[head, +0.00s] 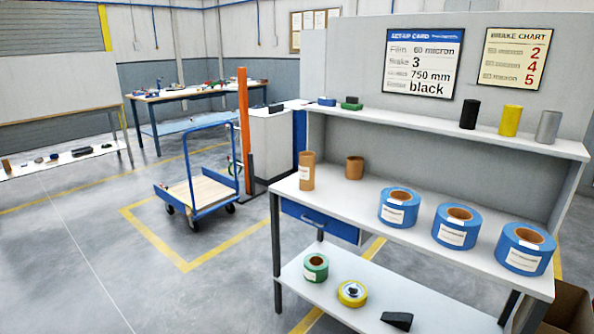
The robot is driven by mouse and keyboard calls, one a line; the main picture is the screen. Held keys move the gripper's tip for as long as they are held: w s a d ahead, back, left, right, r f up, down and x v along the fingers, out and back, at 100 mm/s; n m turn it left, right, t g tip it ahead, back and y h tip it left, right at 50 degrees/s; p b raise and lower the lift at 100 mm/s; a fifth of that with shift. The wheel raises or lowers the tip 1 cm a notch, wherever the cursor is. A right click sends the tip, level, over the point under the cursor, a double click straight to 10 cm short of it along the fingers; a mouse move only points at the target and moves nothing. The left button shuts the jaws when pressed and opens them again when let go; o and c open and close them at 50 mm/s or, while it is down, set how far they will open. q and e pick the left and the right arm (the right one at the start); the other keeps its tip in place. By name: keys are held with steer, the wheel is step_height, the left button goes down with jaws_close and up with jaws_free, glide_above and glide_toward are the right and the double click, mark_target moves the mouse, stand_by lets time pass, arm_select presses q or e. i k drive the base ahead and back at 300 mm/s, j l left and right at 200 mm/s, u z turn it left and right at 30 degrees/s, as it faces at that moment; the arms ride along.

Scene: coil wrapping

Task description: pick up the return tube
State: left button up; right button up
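Two brown cardboard-coloured cylinders stand upright at the left end of the workbench top (340,200). The taller tube (307,172) has a white label low on its side and stands near the left edge. The shorter brown tube (354,168) stands to its right and a little farther back, apart from it. I cannot tell from markings which one is the return tube. Neither of my grippers is in view.
Blue labelled rolls (398,208) line the bench's right side. The upper shelf (430,122) holds black, yellow and grey cylinders. The lower shelf (335,290) holds green and yellow rolls and a black block. A blue cart (200,192) stands left on open floor.

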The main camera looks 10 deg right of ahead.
mark_target(306, 158)
steer(key=i+j+z, duration=0.15)
steer(key=i+z, duration=0.25)
steer(key=i+j+z, duration=0.3)
steer(key=z, duration=0.15)
steer(key=i+j+z, duration=0.8)
steer(key=j, duration=0.15)
steer(key=k+l, duration=0.05)
steer(key=k, duration=0.05)
